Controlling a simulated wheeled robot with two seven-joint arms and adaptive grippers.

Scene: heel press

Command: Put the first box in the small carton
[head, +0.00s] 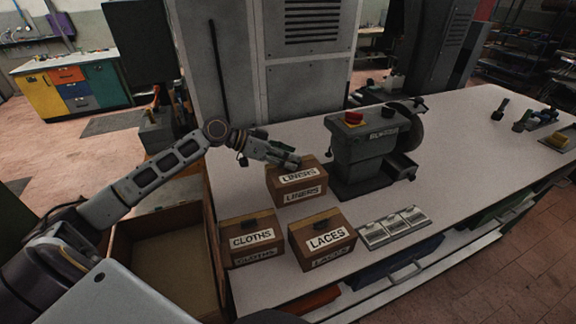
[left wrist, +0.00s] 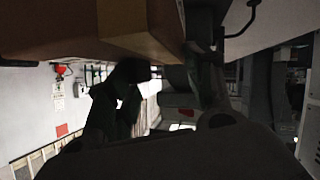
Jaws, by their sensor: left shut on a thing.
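Three brown boxes are at the left end of the white bench: LINERS (head: 297,191) at the back, CLOTHS (head: 252,239) at front left and LACES (head: 322,240) at front right. My left gripper (head: 290,160) is at the top of the LINERS box and shut on it; its fingertips are partly hidden. I cannot tell whether the box still touches the bench. In the left wrist view a brown box face (left wrist: 60,25) fills the top, close to the dark fingers (left wrist: 125,90). An open brown carton (head: 128,220) stands left of the bench, its visible inside empty.
A grey press with a red button (head: 353,118) stands right of the LINERS box. A tray with pale cards (head: 393,228) lies right of LACES. Small tools (head: 522,120) lie at the far right. The bench's middle right is clear.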

